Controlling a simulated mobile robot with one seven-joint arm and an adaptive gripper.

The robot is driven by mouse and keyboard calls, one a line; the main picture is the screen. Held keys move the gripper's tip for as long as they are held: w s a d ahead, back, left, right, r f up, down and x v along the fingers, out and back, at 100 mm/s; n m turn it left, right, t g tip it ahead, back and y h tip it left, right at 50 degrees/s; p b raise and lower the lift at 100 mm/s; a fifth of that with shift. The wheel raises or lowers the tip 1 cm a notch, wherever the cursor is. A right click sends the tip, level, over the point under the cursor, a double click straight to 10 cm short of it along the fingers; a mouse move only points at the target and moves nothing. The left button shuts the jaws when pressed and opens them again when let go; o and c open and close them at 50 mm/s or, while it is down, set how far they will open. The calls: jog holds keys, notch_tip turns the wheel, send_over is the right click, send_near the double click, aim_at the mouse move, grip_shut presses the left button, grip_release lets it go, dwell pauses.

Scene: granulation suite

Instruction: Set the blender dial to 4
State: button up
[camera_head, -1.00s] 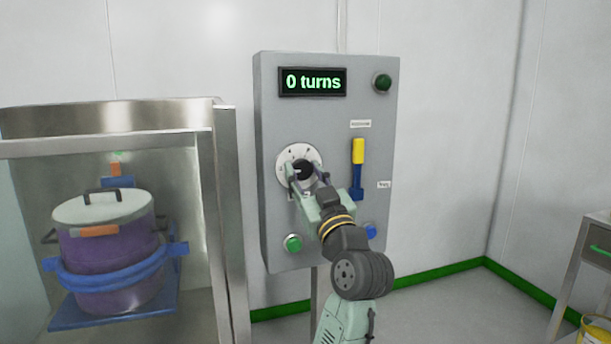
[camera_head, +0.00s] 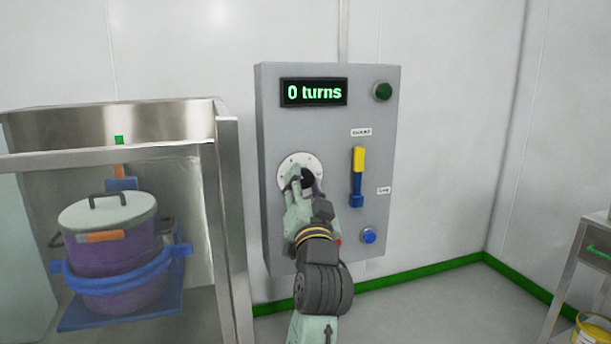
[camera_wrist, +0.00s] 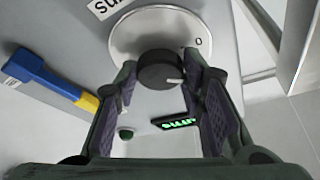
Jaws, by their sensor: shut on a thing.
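The blender dial is a black round knob (camera_wrist: 158,70) on a pale round plate (camera_head: 285,172) of the grey control panel. My gripper (camera_head: 304,182) is shut on the knob, with one finger on each side in the wrist view (camera_wrist: 160,80). The knob's white pointer mark shows near the right finger. A "0" is printed on the plate, at upper right in the wrist view; my fingers and the knob hide most other marks. The panel display (camera_head: 314,92) reads "0 turns".
Right of the dial are a yellow and blue lever (camera_head: 358,176), a blue button (camera_head: 369,236) and a dark green button (camera_head: 382,91). A steel-framed enclosure (camera_head: 230,220) with a lidded purple vessel (camera_head: 110,250) stands left. A side table (camera_head: 590,245) is at far right.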

jog(key=shift+r+m+g+h+p, duration=0.1)
jog(key=shift+m+g+h+p, duration=0.15)
jog(key=shift+m+h+p, duration=0.75)
jog(key=shift+r+m+g+h+p, duration=0.1)
jog(key=shift+m+g+h, duration=0.2)
jog(key=shift+m, duration=1.5)
jog(key=shift+f, duration=0.1)
jog(key=o, duration=1.1)
jog(key=shift+o, duration=0.2)
jog(key=v, duration=0.7)
jog(key=shift+s, duration=0.25)
jog(key=shift+f, duration=0.1)
